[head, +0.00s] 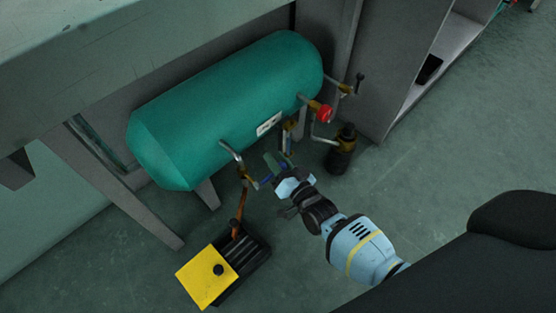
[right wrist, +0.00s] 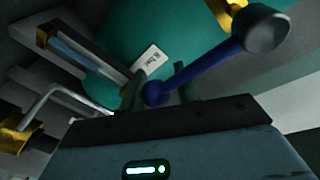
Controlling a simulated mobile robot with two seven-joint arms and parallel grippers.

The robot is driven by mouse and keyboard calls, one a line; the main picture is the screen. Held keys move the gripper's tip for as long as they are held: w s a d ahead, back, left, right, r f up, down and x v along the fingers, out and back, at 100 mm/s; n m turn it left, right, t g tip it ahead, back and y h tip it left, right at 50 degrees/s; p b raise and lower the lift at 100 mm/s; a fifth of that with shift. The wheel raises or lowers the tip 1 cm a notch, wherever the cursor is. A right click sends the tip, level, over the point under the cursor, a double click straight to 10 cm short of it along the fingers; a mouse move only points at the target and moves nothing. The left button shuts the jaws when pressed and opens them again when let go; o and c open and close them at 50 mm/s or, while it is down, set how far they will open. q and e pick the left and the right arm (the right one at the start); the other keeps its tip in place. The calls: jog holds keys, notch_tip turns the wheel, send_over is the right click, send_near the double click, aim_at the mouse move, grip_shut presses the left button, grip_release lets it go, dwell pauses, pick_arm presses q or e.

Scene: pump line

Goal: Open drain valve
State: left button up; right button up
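The green tank (head: 225,105) lies on its side under the bench, with a white label on it; it also shows in the right wrist view (right wrist: 115,45). A blue valve lever (head: 265,180) sits on the pipework below the tank's near end. My left gripper is not in view.
A yellow-and-black box (head: 205,276) stands on the floor under an orange-brown pipe (head: 238,212). A red knob (head: 323,113) and a dark bottle-shaped part (head: 341,152) are right of the gripper. Bench legs (head: 118,195) flank the tank.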

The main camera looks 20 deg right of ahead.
jog(key=shift+d+f, duration=0.1)
jog(key=shift+f, duration=0.05)
grip_shut()
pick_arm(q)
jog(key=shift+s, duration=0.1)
pick_arm(e)
jog(key=shift+s, duration=0.1)
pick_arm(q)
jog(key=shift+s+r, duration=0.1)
pick_arm(e)
jog(key=shift+f, duration=0.1)
